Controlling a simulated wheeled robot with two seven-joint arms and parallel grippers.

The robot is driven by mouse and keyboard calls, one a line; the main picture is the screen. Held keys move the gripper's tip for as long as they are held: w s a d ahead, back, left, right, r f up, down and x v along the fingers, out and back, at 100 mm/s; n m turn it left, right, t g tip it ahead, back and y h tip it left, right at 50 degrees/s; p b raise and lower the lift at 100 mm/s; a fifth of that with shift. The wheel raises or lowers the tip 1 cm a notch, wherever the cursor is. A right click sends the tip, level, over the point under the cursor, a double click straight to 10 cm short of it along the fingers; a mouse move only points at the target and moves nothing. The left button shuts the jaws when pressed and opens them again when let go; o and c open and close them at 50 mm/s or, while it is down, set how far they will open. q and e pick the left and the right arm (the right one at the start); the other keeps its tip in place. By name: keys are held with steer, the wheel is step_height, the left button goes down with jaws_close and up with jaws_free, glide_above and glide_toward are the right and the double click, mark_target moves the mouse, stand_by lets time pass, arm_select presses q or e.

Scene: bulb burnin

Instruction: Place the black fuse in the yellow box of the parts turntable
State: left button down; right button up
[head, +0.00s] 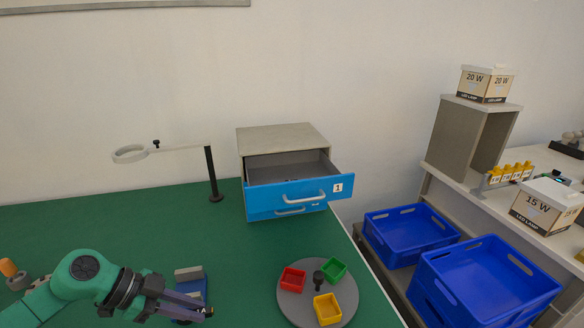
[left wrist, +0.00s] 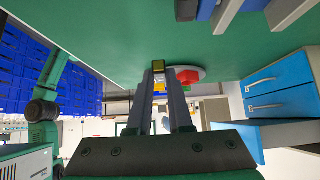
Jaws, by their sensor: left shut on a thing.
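My left gripper (head: 207,312) is low in the head view, left of the parts turntable and apart from it. It is shut on a small dark thing, taken to be the black fuse (left wrist: 158,65), which shows between the fingertips in the left wrist view; its outline is unclear. The grey round turntable (head: 294,310) carries a yellow box (head: 327,309) at its front, a red box (head: 292,279) at left and a green box (head: 334,270) at the back right. The yellow box looks empty. A black knob (head: 318,279) stands at the turntable's middle. My right gripper is not in view.
A blue block with a grey part (head: 189,273) stands just behind my left gripper. A cabinet with an open blue drawer (head: 300,193) stands behind the turntable. A magnifier stand (head: 212,175) is left of it. Blue crates (head: 485,280) lie right. The green table between gripper and turntable is clear.

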arm_select(q)
steer(key=shift+v, duration=1.55)
steer(key=shift+d, duration=0.1)
